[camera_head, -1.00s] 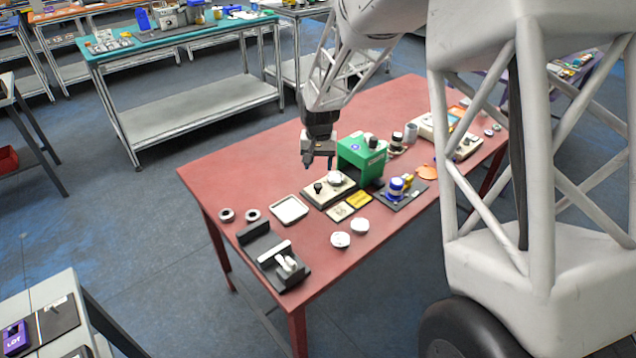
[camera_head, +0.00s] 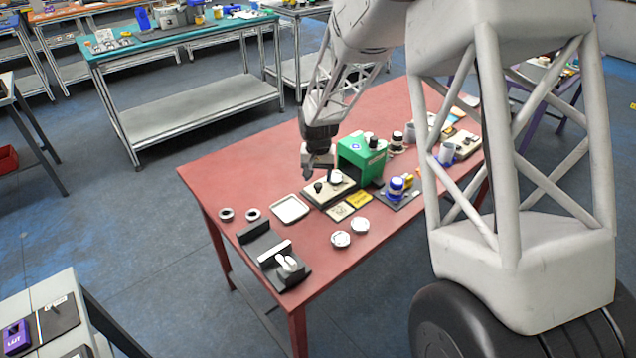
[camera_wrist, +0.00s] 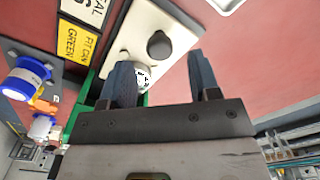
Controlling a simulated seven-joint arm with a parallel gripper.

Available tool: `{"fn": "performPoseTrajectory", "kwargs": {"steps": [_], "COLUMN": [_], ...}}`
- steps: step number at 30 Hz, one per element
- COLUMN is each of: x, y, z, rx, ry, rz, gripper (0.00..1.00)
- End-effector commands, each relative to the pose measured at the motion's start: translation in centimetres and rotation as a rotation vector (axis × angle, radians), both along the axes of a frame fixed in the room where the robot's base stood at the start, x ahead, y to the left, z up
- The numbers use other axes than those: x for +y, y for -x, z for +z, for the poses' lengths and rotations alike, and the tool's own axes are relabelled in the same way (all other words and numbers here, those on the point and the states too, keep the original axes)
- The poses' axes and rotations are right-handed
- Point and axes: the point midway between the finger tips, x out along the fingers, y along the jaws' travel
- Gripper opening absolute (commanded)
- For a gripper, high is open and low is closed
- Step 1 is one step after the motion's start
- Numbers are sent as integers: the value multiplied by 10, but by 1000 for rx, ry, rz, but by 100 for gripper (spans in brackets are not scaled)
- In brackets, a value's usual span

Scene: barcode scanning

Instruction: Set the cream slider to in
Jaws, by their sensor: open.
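A cream plate (camera_head: 318,201) with a black knob (camera_head: 318,187) lies in front of the green housing (camera_head: 358,152) on the red table. I take this plate to be the cream slider. A white round piece (camera_head: 336,177) sits on it beside the housing. In the wrist view, the cream plate (camera_wrist: 135,37), black knob (camera_wrist: 159,45) and speckled white piece (camera_wrist: 144,78) show beyond and between my fingers. My gripper (camera_wrist: 160,68) is open and empty. In the head view, my gripper (camera_head: 318,165) is over the plate's far side. Its height above the knob is unclear.
Black-and-yellow label cards (camera_head: 359,200) lie in front of the plate. A blue-and-white item (camera_head: 396,186) stands to the right. A white tray (camera_head: 291,209) and white discs (camera_head: 341,239) are nearby. A dark fixture (camera_head: 273,256) is at front left. The table's left rear is clear.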

Motion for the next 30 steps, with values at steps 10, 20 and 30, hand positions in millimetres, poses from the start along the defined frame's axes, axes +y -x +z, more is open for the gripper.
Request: {"fn": "performPoseTrajectory", "kwargs": {"steps": [10, 20, 30], "x": [0, 0, 0], "y": [0, 0, 0], "z": [-30, -33, -33], "rx": [1, 0, 0], "ry": [0, 0, 0], "rz": [0, 0, 0], "gripper": [56, 56, 10]}}
